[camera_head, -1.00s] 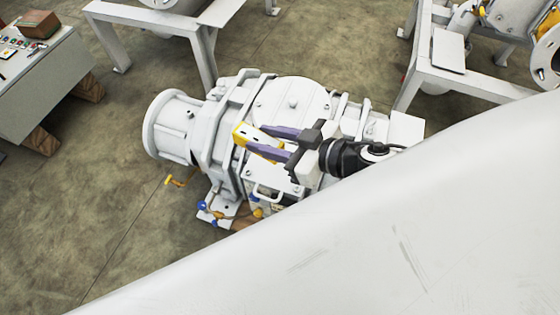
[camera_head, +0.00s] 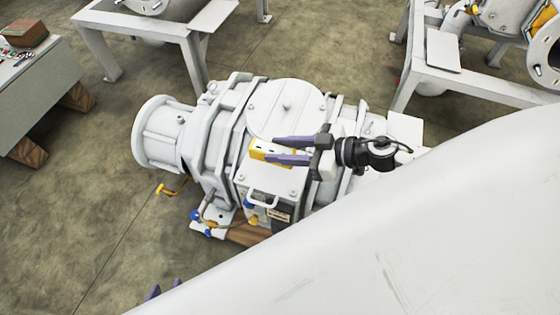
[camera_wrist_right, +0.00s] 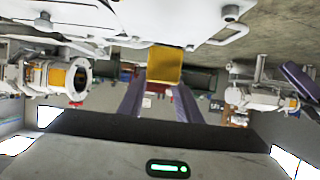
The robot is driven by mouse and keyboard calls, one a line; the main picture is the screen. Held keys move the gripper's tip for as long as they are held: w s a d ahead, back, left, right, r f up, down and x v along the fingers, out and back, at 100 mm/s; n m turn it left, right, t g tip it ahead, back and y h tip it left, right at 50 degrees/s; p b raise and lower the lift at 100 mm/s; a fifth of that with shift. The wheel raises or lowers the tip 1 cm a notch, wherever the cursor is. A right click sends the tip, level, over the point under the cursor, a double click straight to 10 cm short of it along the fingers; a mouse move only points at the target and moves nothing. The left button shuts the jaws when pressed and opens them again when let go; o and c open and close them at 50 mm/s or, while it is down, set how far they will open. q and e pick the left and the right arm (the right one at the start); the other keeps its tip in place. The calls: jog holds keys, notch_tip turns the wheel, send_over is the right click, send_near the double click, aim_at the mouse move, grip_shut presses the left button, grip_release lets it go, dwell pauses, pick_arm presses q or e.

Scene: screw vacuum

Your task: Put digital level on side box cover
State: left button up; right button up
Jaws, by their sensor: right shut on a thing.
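The digital level (camera_head: 262,150) is a yellow block with a whitish face. My right gripper (camera_head: 279,150) is shut on it, with one purple finger on each side; the yellow block also shows between the fingers in the right wrist view (camera_wrist_right: 165,65). The side box cover (camera_head: 285,180) is the white sloping panel with a handle, just below the level in the head view. I cannot tell whether the level touches it.
The white vacuum machine (camera_head: 285,108) has a round lid and an end flange (camera_head: 160,132). A handle (camera_head: 263,197) rises from the cover. White frames stand at the back, and a control desk (camera_head: 30,95) is at the left. The large white surface (camera_head: 400,240) fills the lower right.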

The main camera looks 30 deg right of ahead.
notch_tip(320, 180, down, 4)
jog(key=shift+b, duration=1.05)
jog(key=shift+f, duration=0.1)
jog(key=shift+f, duration=0.1)
jog(key=o, duration=1.2)
